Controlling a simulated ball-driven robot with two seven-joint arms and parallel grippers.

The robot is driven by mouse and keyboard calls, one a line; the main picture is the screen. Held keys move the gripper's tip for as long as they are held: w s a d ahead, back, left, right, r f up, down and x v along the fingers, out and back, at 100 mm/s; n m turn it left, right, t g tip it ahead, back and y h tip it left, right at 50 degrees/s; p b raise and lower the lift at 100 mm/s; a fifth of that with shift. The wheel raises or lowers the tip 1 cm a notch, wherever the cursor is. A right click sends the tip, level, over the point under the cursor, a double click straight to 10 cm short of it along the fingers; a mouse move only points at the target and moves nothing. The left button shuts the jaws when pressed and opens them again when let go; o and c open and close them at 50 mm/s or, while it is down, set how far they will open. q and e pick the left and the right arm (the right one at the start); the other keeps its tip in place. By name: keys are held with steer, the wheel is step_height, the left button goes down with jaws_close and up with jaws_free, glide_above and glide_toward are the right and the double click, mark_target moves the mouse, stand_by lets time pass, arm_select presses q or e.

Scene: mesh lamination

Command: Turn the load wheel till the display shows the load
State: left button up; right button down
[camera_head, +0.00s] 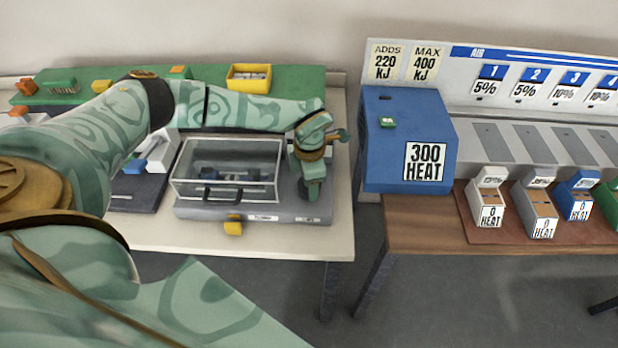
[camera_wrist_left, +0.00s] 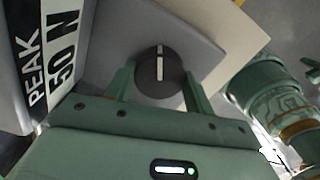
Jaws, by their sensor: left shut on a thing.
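The load wheel (camera_wrist_left: 160,76) is a dark round knob with a pale line across its top, on a grey panel. In the left wrist view its line points nearly straight up the picture. My left gripper (camera_wrist_left: 158,88) is shut on it, one finger on each side. A display (camera_wrist_left: 52,65) beside the wheel shows PEAK and 50 N, partly cut off. At the right of the wrist view are green arm parts of mine; their jaws are unclear.
A clear lidded cover (camera_head: 255,150) with a dark handle stands on the tester. A yellow box (camera_head: 250,85) stands on the green mat (camera_head: 215,84) behind. A blue 300 HEAT unit (camera_head: 392,155) stands on the right-hand table, across a gap.

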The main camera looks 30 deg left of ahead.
stand_by(0.3)
arm_select(q)
steer(key=o, duration=1)
step_height(320, 180, up, 16)
steer(key=p, duration=0.3)
steer(key=shift+r, duration=0.2)
